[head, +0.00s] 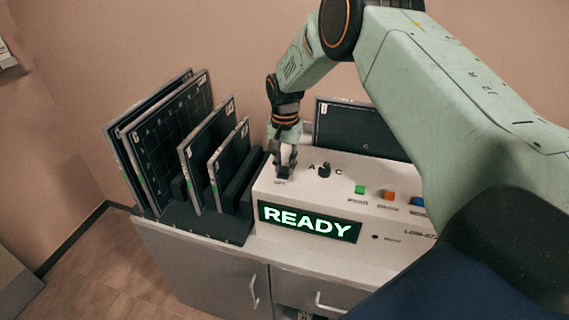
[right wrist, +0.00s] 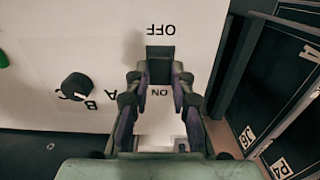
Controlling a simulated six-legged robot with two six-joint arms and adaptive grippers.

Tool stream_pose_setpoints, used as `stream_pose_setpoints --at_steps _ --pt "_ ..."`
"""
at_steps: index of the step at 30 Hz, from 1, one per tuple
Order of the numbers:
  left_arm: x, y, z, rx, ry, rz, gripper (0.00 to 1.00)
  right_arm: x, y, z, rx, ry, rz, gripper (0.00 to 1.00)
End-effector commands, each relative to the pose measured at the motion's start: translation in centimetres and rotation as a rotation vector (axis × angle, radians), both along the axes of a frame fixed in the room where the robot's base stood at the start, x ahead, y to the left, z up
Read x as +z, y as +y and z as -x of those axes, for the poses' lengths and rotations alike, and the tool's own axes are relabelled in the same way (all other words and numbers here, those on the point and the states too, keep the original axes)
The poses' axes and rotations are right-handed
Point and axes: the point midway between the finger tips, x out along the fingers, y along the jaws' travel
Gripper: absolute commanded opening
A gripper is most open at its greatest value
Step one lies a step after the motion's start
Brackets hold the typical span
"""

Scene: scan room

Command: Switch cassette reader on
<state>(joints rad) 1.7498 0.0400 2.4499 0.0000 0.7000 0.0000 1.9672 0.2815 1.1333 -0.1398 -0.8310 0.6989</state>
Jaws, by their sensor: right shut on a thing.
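The cassette reader (head: 300,188) is a white box on the cabinet, with a lit display (head: 308,222) reading READY in green. Its black power switch (right wrist: 160,53) sits between the OFF and ON labels, which appear upside down in the right wrist view. My right gripper (head: 285,168) comes down onto the left end of the reader's top. In the right wrist view its two fingers (right wrist: 160,76) are closed around the switch, near the ON label. The fingers hide part of the switch, so its exact tilt is unclear. My left gripper is not in view.
A black knob (head: 324,170) marked A, B, C and green (head: 360,189), orange (head: 388,195) and blue (head: 417,202) buttons lie right of the switch. Dark cassette plates (head: 170,140) stand in a rack at left. Another dark panel (head: 355,128) stands behind the reader.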

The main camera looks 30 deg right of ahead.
Motion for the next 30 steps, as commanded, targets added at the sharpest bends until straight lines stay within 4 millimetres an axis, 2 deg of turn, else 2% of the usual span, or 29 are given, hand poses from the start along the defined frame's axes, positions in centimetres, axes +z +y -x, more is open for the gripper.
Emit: stream_pose_setpoints --at_steps 2,3,10,21,25,30 --pt "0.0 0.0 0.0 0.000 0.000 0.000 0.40 0.2 -0.1 -0.2 0.000 -0.006 0.002 0.00" --pt "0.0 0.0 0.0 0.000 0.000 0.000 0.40 0.2 -0.1 -0.2 0.000 -0.006 0.002 0.25" --pt "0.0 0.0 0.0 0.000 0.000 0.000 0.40 0.1 0.0 -0.1 0.000 -0.003 0.002 0.44" --pt "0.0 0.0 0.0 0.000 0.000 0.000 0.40 0.5 0.0 -0.1 0.000 -0.004 0.002 0.45" --pt "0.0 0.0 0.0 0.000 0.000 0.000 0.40 2.3 0.0 -0.1 0.001 -0.005 0.001 0.45" --pt "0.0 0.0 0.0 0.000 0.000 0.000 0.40 5.9 0.0 -0.2 0.000 -0.007 0.001 0.45"
